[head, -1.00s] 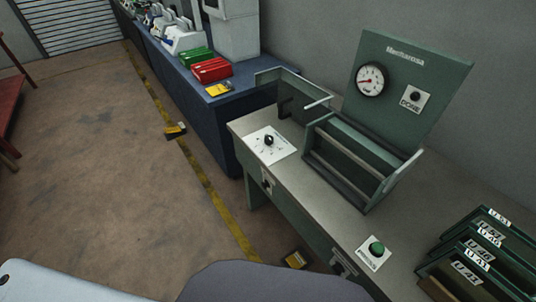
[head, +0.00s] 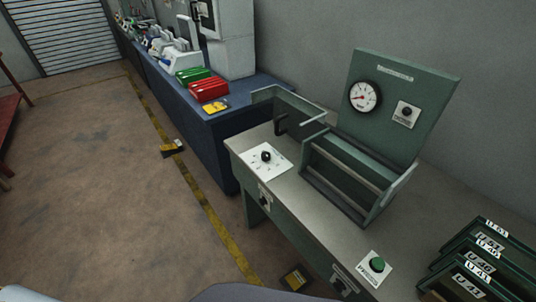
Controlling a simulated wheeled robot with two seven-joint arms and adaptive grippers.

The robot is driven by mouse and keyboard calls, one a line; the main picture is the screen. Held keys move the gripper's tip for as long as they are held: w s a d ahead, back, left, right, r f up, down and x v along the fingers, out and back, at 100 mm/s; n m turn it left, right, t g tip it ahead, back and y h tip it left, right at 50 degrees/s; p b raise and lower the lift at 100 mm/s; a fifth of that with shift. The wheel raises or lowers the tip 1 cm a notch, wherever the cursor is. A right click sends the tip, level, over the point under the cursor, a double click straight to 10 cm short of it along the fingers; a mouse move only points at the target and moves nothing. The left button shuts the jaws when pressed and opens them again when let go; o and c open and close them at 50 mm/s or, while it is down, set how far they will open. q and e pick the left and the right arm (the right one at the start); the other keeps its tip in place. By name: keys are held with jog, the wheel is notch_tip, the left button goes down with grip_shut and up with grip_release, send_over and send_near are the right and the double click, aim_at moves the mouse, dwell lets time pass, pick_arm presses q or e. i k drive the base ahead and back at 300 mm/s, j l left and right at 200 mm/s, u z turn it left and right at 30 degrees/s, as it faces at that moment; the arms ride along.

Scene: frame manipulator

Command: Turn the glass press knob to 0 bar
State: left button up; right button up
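The press knob (head: 266,156) is a small black knob on a white dial plate (head: 257,166), at the left end of the green press bench (head: 308,193). The marks on the plate are too small to read. A round pressure gauge (head: 364,97) with a red needle sits on the upright green panel (head: 391,125). I cannot read its value with certainty. Neither of my grippers is in the head view.
A green push button (head: 377,264) is on the bench's front right. Several green frames (head: 482,262) stand at the lower right. A blue bench (head: 218,136) holds red and green boxes behind.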

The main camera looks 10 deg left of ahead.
aim_at(266, 155)
jog(key=k+j+z, duration=0.1)
jog(key=z, duration=0.25)
jog(key=k+z, duration=0.3)
